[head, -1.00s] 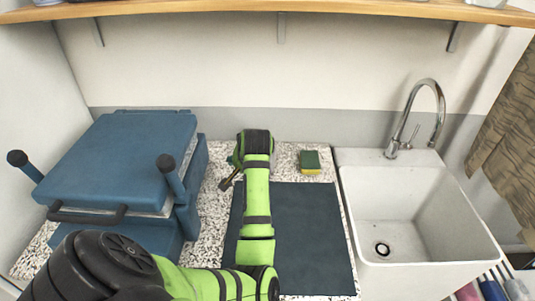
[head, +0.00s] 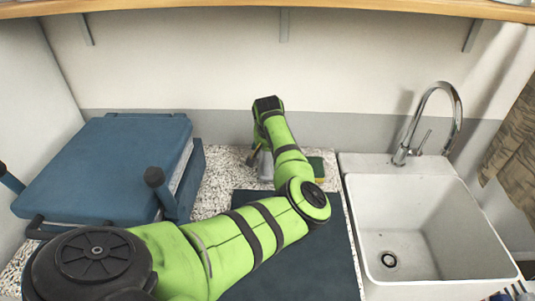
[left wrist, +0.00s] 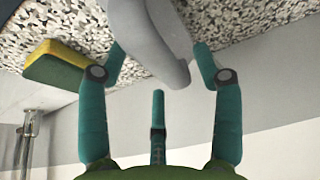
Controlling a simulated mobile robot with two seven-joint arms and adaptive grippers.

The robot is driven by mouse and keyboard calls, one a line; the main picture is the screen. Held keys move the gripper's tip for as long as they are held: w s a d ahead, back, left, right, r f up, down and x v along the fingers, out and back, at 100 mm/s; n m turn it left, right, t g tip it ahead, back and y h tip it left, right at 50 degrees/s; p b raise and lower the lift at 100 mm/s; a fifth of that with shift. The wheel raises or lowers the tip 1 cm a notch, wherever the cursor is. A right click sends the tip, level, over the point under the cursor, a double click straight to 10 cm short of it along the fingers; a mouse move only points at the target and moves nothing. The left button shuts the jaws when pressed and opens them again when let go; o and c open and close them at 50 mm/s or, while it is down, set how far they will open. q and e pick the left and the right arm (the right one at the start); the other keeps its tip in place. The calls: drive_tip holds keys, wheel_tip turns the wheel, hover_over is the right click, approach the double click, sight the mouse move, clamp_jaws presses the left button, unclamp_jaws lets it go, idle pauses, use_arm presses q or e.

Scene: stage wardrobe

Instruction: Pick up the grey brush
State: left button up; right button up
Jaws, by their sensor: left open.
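A smooth grey object, which looks like the grey brush (left wrist: 150,25), lies on the speckled counter in the left wrist view. Its rounded end reaches between the teal fingers of my left gripper (left wrist: 160,52). The fingers are spread on either side of it with the jaws open; I cannot tell whether any finger touches it. No bristles show. In the head view a grey piece, seemingly the same brush (head: 265,167), shows beside my wrist, partly hidden by my green left arm. My left gripper (head: 254,157) is mostly hidden there. My right gripper is out of view.
A yellow and green sponge (left wrist: 60,68) lies close by; it also shows partly behind my arm in the head view (head: 317,166). A blue press-like case (head: 110,165) stands left, a white sink (head: 430,245) right. A dark mat (head: 315,262) lies in front.

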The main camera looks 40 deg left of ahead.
use_arm(q)
drive_tip(key=shift+x, duration=0.75)
drive_tip(key=shift+r, duration=0.1)
clamp_jaws()
